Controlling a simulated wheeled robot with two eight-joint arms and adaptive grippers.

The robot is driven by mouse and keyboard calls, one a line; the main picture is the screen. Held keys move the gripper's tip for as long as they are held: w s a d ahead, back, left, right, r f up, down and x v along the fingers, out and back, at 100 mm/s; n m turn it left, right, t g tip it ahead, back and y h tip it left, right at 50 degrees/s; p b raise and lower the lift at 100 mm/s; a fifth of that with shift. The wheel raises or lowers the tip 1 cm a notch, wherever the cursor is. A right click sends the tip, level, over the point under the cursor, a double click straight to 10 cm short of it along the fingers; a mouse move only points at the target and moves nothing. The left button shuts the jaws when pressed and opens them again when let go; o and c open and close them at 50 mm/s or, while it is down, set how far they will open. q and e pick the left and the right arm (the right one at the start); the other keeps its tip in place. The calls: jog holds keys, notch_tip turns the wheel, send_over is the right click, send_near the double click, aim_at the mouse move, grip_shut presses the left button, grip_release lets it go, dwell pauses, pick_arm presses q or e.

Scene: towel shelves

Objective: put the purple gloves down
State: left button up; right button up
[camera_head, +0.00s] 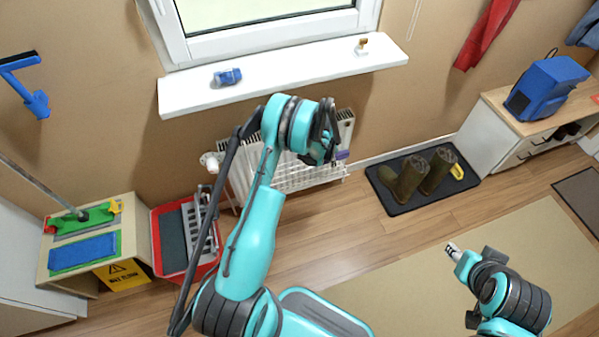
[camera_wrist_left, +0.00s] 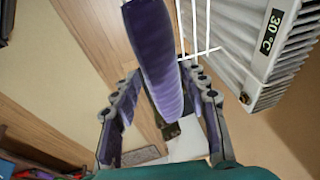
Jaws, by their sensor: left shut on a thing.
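The purple gloves (camera_wrist_left: 155,55) show in the left wrist view as a long purple shape between the fingers of my left gripper (camera_wrist_left: 163,105). In the head view only a small purple piece (camera_head: 342,155) shows beside my left gripper (camera_head: 324,150), in front of the radiator. The gripper is shut on the gloves, and its own fingers hide most of them in the head view. White wire bars (camera_wrist_left: 195,30) pass close by the gloves in the wrist view.
The white radiator (camera_head: 240,180) stands under the windowsill (camera_head: 310,68), which holds a blue item (camera_head: 228,77). Boots (camera_head: 408,177) stand on a black tray (camera_head: 382,193). A red crate (camera_head: 160,255) and a cleaning stand (camera_head: 132,215) are at left. The middle floor is clear.

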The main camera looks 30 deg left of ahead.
pick_arm(q)
jog(key=s+a+f+b, duration=0.1)
jog(key=a+f, duration=0.1)
jog(key=a, duration=0.1)
jog(key=s+a+f+b, duration=0.1)
jog(key=s+a+f, duration=0.1)
jog(key=a+f, duration=0.1)
jog(key=s+a+f+b, duration=0.2)
jog(key=a, duration=0.3)
jog(key=shift+f, duration=0.15)
notch_tip(320, 180, down, 4)
jog(key=shift+a+f+b, duration=0.1)
jog(key=shift+b, duration=1.05)
jog(key=o, duration=1.2)
